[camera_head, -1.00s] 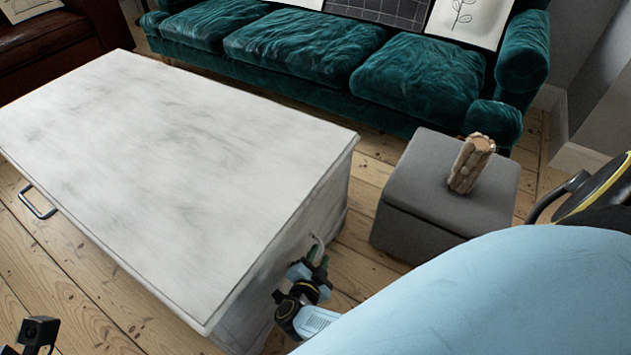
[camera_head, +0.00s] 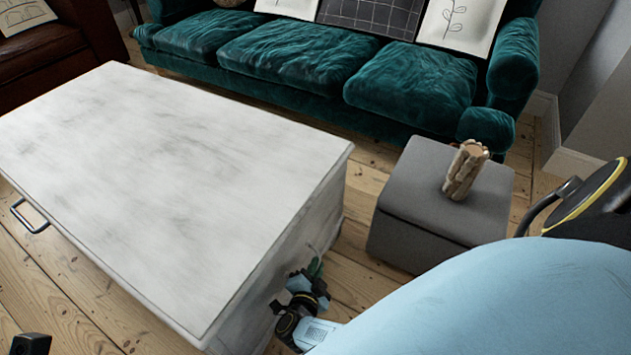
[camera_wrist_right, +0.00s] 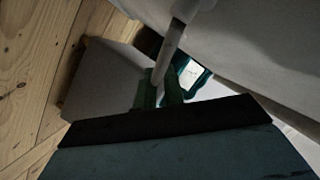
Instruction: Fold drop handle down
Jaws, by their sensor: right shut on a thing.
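The white chest-like table (camera_head: 170,170) fills the left and middle of the head view. Its drop handle is on the right end face. In the right wrist view the handle (camera_wrist_right: 172,45) is a pale bar running down between the green fingertips. My right gripper (camera_head: 315,268) is beside that end face, below the top edge. It is shut on the handle; its green fingertips also show in the wrist view (camera_wrist_right: 160,90). In the head view the gripper mostly hides the handle. A dark part of my left arm shows at the bottom left; its fingers are out of frame.
Another metal handle (camera_head: 28,215) is on the table's long side. A grey ottoman (camera_head: 410,235) with a beige ornament (camera_head: 465,170) stands to the right of the gripper. A teal sofa (camera_head: 300,60) is behind. Bare floorboards (camera_head: 345,265) lie between table and ottoman.

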